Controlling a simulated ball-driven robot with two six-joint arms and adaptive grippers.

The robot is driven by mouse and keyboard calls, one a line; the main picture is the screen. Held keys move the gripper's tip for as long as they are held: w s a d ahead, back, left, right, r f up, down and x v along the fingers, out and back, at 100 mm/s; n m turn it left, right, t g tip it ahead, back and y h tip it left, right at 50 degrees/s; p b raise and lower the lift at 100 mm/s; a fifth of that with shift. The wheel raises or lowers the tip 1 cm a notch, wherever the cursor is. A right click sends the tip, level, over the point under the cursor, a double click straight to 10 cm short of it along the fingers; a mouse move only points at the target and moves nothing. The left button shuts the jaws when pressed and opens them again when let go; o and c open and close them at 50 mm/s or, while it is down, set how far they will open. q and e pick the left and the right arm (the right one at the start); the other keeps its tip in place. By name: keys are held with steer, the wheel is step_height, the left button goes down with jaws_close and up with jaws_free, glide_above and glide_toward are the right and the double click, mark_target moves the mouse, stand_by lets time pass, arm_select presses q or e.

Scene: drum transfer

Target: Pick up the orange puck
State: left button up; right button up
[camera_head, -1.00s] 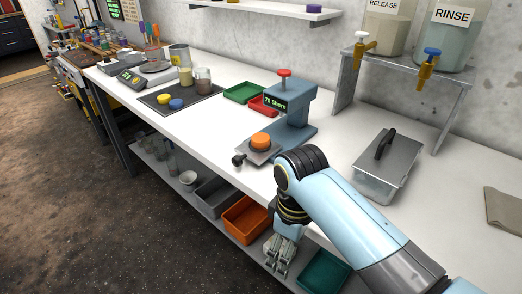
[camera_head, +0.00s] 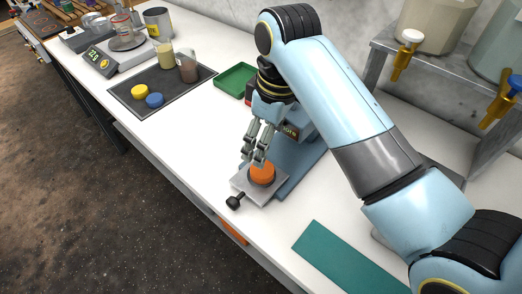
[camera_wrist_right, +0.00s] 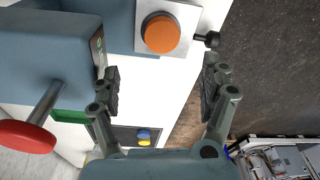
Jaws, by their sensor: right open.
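The orange puck (camera_head: 262,173) sits on the small grey plate (camera_head: 246,185) of the blue-grey press on the white bench. It also shows at the top of the right wrist view (camera_wrist_right: 161,35). My right gripper (camera_head: 257,158) hangs just above and behind the puck in the head view. In the right wrist view the gripper (camera_wrist_right: 160,88) has its fingers wide apart, with nothing between them. The puck lies beyond the fingertips, apart from them. My right arm hides most of the press in the head view. My left gripper is not in view.
The press's red knob (camera_wrist_right: 24,136) and blue-grey body (camera_wrist_right: 50,50) stand close beside the gripper. A black knob (camera_head: 235,201) sticks out from the plate. A green tray (camera_head: 234,80) and a dark mat (camera_head: 188,94) with yellow and blue pucks lie farther left.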

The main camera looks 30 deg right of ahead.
mark_target(263, 169)
steer(key=f, duration=0.3)
steer(key=shift+s+a+f, duration=0.3)
steer(key=shift+a+f, duration=0.05)
steer(key=shift+w+f, duration=0.15)
steer(key=shift+f, duration=0.2)
steer(key=f, duration=0.1)
steer(key=f+p, duration=0.1)
steer(key=f, duration=0.2)
steer(key=shift+w+f, duration=0.2)
steer(key=shift+w, duration=0.05)
steer(key=shift+f, duration=0.35)
steer(key=shift+c, duration=2.5)
steer(key=c, duration=0.7)
steer(key=shift+c, duration=0.8)
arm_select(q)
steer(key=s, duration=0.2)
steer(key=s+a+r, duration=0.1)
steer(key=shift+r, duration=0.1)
